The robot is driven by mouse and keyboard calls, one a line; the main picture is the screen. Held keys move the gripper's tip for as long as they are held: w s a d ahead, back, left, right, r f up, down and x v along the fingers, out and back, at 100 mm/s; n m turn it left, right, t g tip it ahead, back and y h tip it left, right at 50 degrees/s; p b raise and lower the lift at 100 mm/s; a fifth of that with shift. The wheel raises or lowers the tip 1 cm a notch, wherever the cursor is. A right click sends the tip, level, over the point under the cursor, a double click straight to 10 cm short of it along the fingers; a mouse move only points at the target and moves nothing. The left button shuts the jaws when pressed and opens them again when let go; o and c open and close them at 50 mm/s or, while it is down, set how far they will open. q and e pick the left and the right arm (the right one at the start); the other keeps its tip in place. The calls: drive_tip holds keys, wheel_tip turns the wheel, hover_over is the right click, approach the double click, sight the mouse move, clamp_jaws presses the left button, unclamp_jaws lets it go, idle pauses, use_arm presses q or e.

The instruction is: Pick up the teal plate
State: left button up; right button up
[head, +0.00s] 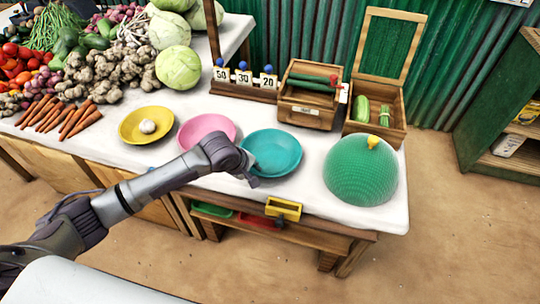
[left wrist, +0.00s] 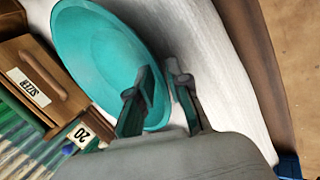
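The teal plate (head: 272,153) lies on the white-covered stall table, right of the pink plate. It looks empty. My left gripper (head: 254,179) is at its front-left rim in the head view; the hand hides that bit of rim. In the left wrist view the teal plate (left wrist: 105,55) fills the upper left. The left gripper (left wrist: 163,78) is open there, one finger over the inside of the plate and the other outside the rim, above the white cloth. I cannot tell if either finger touches the plate. My right gripper is not in view.
A green mesh dome (head: 361,170) stands to the right. Wooden boxes (head: 310,95) and number cards (head: 244,78) stand behind. Vegetables fill the far left.

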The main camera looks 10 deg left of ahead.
use_arm(q)
clamp_jaws()
drive_tip(key=shift+r, duration=0.25)
wheel_tip(320, 180, up, 4)
drive_tip(key=shift+f, duration=0.25)
drive_tip(key=s+d+r+p, duration=0.1)
drive_tip(key=s+d+r, duration=0.6)
drive_tip(key=s+d, duration=0.1)
